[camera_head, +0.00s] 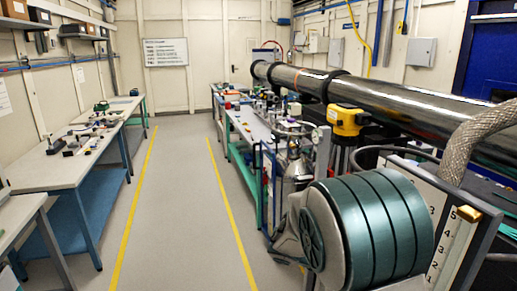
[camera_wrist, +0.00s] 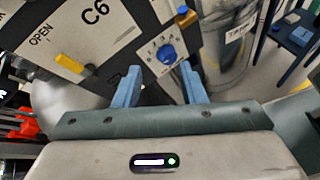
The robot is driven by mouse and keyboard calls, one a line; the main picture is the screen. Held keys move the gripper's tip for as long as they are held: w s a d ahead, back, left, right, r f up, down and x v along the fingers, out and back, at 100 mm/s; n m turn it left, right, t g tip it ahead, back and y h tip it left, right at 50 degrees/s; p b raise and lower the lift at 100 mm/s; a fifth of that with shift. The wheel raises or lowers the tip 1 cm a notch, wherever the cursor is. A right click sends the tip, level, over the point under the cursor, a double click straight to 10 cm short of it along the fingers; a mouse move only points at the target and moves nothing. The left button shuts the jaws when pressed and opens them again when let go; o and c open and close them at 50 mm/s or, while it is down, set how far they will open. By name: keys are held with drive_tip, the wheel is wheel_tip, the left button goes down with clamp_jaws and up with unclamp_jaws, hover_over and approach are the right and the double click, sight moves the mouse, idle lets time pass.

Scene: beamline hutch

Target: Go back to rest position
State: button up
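My gripper (camera_wrist: 160,67) shows in the wrist view with two blue fingers spread apart and nothing between them. A panel with a blue knob (camera_wrist: 166,54) lies beyond the fingertips. I cannot tell how far the fingertips are from the knob. My gripper's fingers cannot be made out in the head view.
A grey aisle floor (camera_head: 180,180) between yellow lines runs clear ahead. Workbenches (camera_head: 60,168) line the left. A long dark pipe (camera_head: 390,100) and an equipment bench (camera_head: 250,125) stand right. A metal cylinder (camera_wrist: 228,65) stands beside the knob panel.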

drive_tip(key=s+a+r+m+t+y, duration=0.1)
drive_tip(key=s+a+r+m+y, duration=0.1)
drive_tip(key=s+a+m+y, duration=0.3)
drive_tip(key=s+a+r+m+t+y, duration=0.2)
drive_tip(key=s+a+m+y, duration=0.3)
drive_tip(key=s, duration=0.5)
drive_tip(key=shift+s+r+m+t+y, duration=0.15)
drive_tip(key=shift+s+m+t+y, duration=0.15)
drive_tip(key=shift+m+y, duration=1.25)
drive_tip(key=shift+m+h, duration=0.35)
